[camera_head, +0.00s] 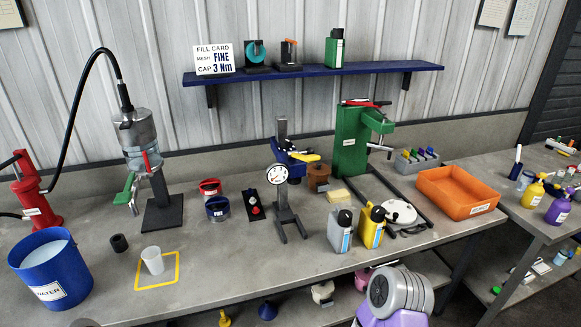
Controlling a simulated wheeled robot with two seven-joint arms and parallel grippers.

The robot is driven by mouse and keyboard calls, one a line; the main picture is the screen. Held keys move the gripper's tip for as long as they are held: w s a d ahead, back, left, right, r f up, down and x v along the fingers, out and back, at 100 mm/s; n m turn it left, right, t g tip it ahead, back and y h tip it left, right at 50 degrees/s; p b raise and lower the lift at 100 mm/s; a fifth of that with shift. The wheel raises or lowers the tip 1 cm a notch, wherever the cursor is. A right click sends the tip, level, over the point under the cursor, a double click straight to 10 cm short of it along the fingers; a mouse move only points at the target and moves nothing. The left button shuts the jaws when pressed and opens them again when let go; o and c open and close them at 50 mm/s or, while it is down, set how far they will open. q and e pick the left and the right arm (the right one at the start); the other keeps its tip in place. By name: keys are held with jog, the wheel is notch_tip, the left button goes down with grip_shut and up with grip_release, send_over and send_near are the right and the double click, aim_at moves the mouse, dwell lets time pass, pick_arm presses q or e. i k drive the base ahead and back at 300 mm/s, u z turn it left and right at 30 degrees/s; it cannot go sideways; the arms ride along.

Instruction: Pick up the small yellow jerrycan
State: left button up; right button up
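The small yellow jerrycan (371,228) stands upright on the grey workbench, near its front edge right of centre. It has a black cap and a pale label on its front. A grey jerrycan (340,232) with a black cap stands close to its left. Neither of my grippers can be made out. A rounded grey and purple part of my own arm shows at the bottom, in front of the bench below the yellow jerrycan.
A white round-topped device (399,212) sits just right of the yellow jerrycan. An orange tray (457,192) lies farther right. Behind stands a green press (350,146); left is a gauge stand (280,192). The front bench around the yellow-outlined square (157,286) is mostly clear.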

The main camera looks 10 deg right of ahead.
aim_at(372, 232)
jog(key=u, duration=3)
jog(key=k, duration=1.9)
jog(key=z, duration=1.8)
